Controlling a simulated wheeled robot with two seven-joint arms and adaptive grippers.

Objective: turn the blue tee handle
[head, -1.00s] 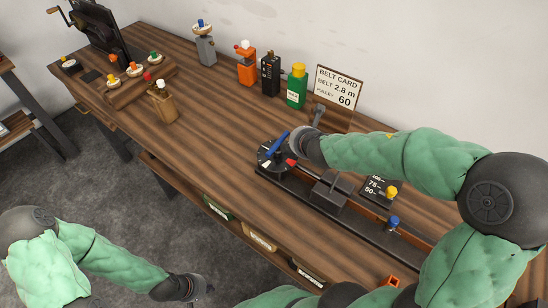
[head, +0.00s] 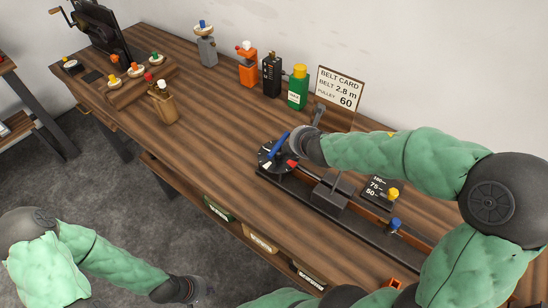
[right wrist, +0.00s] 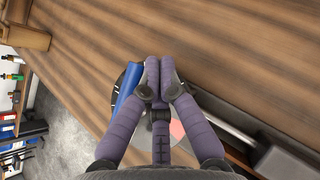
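The blue tee handle (head: 278,145) is a bar lying across a black round dial (head: 264,160) with white and red marks, at the left end of a black rail on the bench. My right gripper (head: 297,145) is right beside it, mostly hidden by its own wrist. In the right wrist view, the fingers of the right gripper (right wrist: 158,68) are drawn together over the dial. The blue handle (right wrist: 127,90) shows along their left side; I cannot tell whether they touch it. My left gripper (head: 200,290) is low in front of the bench, away from the handle, its fingers small and dark.
A black block (head: 330,193) and a blue knob (head: 395,224) sit along the rail. The bench surface left of the dial is clear.

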